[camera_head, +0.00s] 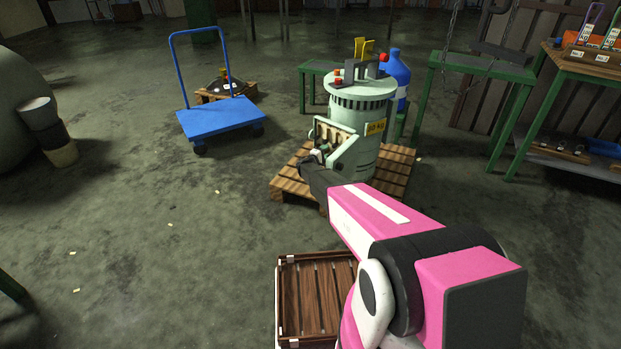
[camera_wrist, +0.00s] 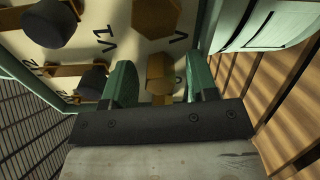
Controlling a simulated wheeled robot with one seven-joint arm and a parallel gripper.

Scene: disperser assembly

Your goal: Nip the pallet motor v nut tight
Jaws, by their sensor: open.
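The motor (camera_head: 362,120) is a pale green upright cylinder on a wooden pallet (camera_head: 398,170). My gripper (camera_head: 309,161) is at the open terminal box on its front left. In the wrist view, my two green fingers (camera_wrist: 161,78) are open, one on either side of a brass hex nut (camera_wrist: 160,67). I cannot tell whether they touch it. Another brass nut (camera_wrist: 157,14) sits above, with a "V" mark by its lower right. A mark beside the lower nut is partly hidden, so I cannot tell which nut is the v nut.
Dark capped terminals (camera_wrist: 50,24) stand left of the fingers, near a "V1" mark. A slatted wooden crate (camera_head: 316,300) lies below my arm. A blue trolley (camera_head: 220,118) stands back left; green-framed tables (camera_head: 520,85) stand right. The left floor is mostly clear.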

